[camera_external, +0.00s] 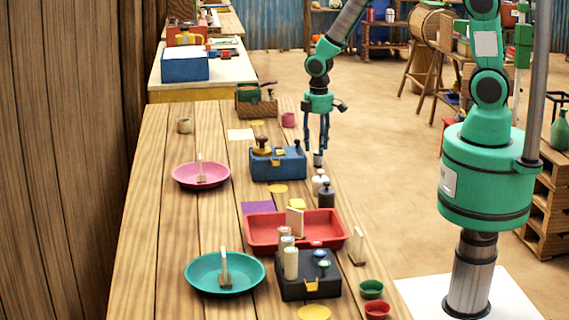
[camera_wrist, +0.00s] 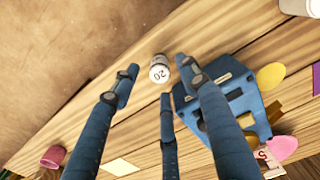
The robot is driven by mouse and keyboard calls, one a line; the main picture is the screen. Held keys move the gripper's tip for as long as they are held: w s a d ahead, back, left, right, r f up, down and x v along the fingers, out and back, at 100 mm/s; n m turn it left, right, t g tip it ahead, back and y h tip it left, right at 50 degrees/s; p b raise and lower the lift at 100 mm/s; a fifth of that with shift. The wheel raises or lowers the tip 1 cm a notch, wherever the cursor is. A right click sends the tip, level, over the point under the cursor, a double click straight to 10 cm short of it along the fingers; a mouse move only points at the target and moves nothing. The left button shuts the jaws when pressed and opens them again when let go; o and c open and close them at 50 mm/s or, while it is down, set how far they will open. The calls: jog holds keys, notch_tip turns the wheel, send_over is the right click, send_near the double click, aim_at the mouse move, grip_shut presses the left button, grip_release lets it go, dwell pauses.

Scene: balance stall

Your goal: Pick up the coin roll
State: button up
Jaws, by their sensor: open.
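The coin roll (camera_wrist: 160,68), a short whitish cylinder with "20" on its top, stands upright on the wooden table in the wrist view. In the external view a small grey cylinder (camera_external: 318,159), apparently the same roll, is just under my fingertips, near the table's right edge. My gripper (camera_external: 317,146) points down with its blue fingers spread. In the wrist view my gripper (camera_wrist: 158,85) is open and empty, with the roll between and beyond its fingertips. Whether any finger touches it I cannot tell.
A blue box (camera_external: 278,164) with a brass knob stands close left of my gripper. White cylinders and a dark weight (camera_external: 327,194) stand nearer the camera. A red tray (camera_external: 262,230), dark box (camera_external: 308,289) and teal dish (camera_external: 200,284) fill the front; a pink dish (camera_external: 185,180) is left.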

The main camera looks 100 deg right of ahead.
aim_at(318, 159)
jog(key=shift+f, duration=1.25)
jog(key=shift+c, duration=0.3)
grip_shut()
